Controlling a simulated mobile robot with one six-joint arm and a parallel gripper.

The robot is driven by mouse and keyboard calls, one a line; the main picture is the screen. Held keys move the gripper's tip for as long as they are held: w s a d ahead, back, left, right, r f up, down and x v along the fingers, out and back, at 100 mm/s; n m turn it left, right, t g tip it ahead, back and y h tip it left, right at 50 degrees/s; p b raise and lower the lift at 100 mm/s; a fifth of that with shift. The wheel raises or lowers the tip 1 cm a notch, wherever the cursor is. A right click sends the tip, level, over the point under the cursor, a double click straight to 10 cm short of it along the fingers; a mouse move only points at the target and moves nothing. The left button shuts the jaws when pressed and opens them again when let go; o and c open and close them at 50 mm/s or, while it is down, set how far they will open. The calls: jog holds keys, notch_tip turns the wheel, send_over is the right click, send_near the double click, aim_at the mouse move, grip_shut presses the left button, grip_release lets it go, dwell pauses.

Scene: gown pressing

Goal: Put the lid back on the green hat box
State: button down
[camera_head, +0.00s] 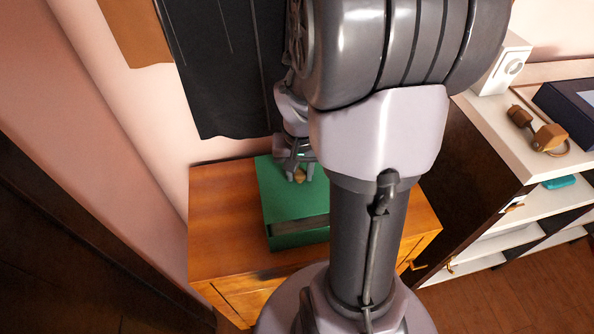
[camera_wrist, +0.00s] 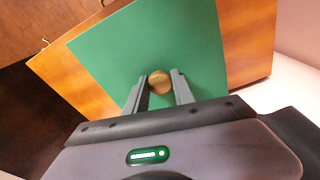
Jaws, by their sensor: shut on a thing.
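The green hat box (camera_head: 300,240) stands on a wooden cabinet. Its green lid (camera_head: 285,203) is over it, and it fills much of the wrist view (camera_wrist: 110,55). A dark grey strip shows between lid and box at the front; I cannot tell whether it is a gap or a band. My gripper (camera_head: 300,175) points down at the lid and is shut on its round brass-coloured knob (camera_wrist: 160,82), with one finger on each side. My arm hides the right part of the box and lid.
The wooden cabinet top (camera_head: 222,215) is bare left of the box. A dark garment (camera_head: 225,75) hangs behind it. A white shelf unit (camera_head: 500,150) at the right holds a brown corded object (camera_head: 545,135) and a dark blue box (camera_head: 572,105).

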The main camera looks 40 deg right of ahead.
aim_at(298, 183)
jog(key=shift+a+f, duration=0.15)
jog(key=shift+f, duration=0.05)
notch_tip(298, 183, down, 6)
jog(key=b, duration=0.5)
jog(key=shift+r+b, duration=0.1)
jog(key=shift+b, duration=0.3)
jog(key=shift+f+b, duration=0.55)
jog(key=shift+b, duration=0.1)
dwell(1.3)
jog(key=c, duration=1)
grip_release()
jog(key=shift+o, duration=0.4)
jog(key=o, duration=0.4)
jog(key=shift+o, duration=0.2)
